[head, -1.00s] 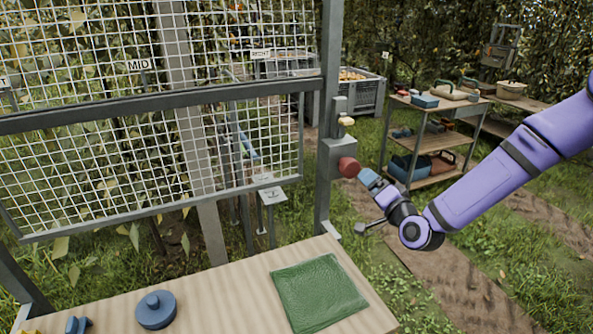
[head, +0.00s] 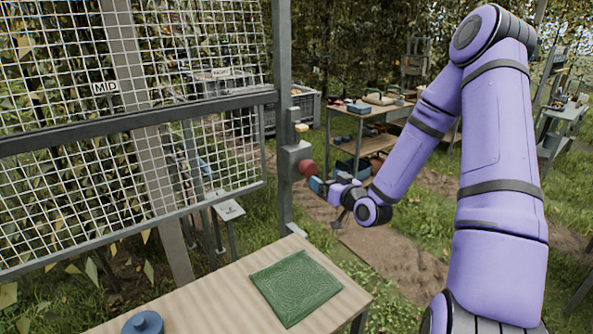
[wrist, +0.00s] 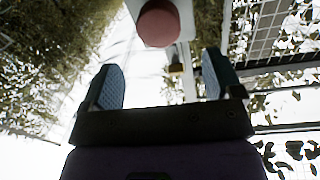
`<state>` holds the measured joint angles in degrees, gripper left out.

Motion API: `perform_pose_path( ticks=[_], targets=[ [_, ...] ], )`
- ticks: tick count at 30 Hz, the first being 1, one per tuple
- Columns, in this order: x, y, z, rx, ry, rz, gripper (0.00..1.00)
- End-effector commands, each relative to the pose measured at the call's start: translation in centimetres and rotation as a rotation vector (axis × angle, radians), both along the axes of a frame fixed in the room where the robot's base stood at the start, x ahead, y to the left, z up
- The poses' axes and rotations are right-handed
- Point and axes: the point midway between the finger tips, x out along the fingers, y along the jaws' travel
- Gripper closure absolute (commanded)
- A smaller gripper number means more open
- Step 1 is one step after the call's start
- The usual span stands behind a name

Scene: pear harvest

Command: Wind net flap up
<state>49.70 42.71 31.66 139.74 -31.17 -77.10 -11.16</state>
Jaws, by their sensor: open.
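The net flap (head: 150,224) is a white mesh panel in a grey frame at the left of the head view. It hangs below a grey crossbar and slants. A round red knob (head: 307,168) sticks out of a light grey box (head: 291,160) on the upright post. My gripper (head: 317,186) is beside and slightly below the knob. In the wrist view my gripper (wrist: 160,80) has its two blue-padded fingers apart with nothing between them. The red knob (wrist: 158,22) shows above the fingertips, outside the gap.
A wooden bench with a green mat (head: 296,287) and a blue round lidded thing (head: 143,323) stands in front. A shelf table (head: 365,115) and a grey crate (head: 305,105) stand behind. Grass and a dirt path lie right of the post.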

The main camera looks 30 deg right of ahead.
Motion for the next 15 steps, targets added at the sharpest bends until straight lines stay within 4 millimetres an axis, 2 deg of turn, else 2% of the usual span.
perform_pose_path(
  ticks=[9,15],
  targets=[
    [5.6,0.8,0.0,0.003,-0.002,0.002,0.15],
    [8.2,1.2,0.0,0.004,-0.001,0.003,0.15]
  ],
)
